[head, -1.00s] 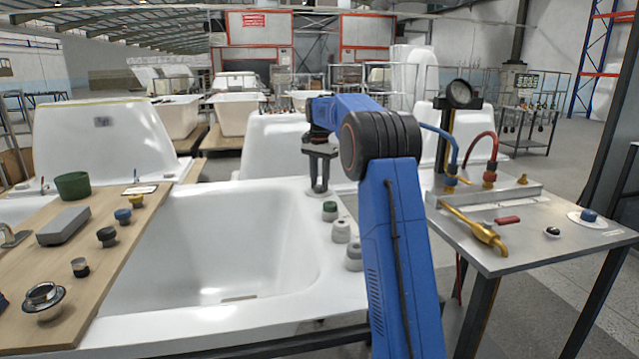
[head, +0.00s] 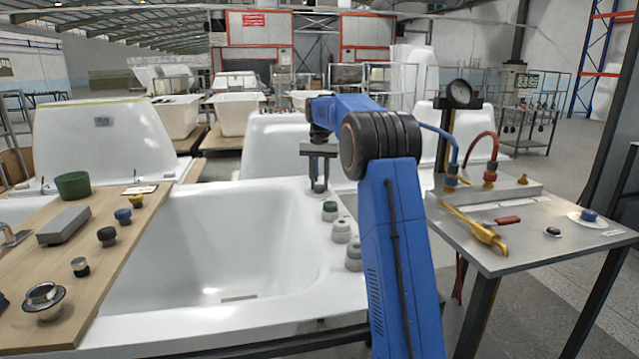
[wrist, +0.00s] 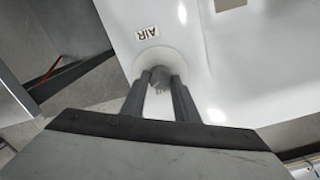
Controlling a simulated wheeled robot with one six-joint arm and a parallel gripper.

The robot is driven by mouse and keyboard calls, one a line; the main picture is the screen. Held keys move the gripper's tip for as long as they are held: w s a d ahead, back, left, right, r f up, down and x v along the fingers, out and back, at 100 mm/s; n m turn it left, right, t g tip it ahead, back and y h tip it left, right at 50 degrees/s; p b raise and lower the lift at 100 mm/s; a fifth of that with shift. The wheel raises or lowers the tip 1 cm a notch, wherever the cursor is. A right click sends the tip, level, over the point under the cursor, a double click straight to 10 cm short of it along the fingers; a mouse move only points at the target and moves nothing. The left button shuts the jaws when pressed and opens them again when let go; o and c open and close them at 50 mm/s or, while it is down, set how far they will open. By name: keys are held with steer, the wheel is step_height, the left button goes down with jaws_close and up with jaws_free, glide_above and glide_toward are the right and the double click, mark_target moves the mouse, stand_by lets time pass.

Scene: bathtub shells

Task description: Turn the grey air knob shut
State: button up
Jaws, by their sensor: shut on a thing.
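My gripper (head: 318,186) points down at the far right corner of the white tub's rim (head: 265,193). In the wrist view my gripper (wrist: 160,86) has both fingers around the grey air knob (wrist: 160,74), shut on it. The knob sits on a round pale base beside a label reading AIR (wrist: 147,31). The fingers hide the sides of the knob. In the head view the grey air knob (head: 320,187) shows only as a small grey shape at the fingertips.
A green-topped knob (head: 330,207) and two more knobs stand along the tub's right rim, close to my gripper. A wooden board (head: 120,255) with several fittings lies at left. A metal bench (head: 520,250) with a gauge, hoses and a brass tool stands at right.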

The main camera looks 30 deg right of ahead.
mark_target(319, 186)
steer(key=n, duration=1.2)
steer(key=shift+a+n, duration=0.1)
steer(key=shift+n, duration=0.2)
stand_by(0.4)
steer(key=o, duration=1.1)
steer(key=shift+c, duration=0.2)
steer(key=shift+r, duration=0.15)
step_height(319, 186, up, 17)
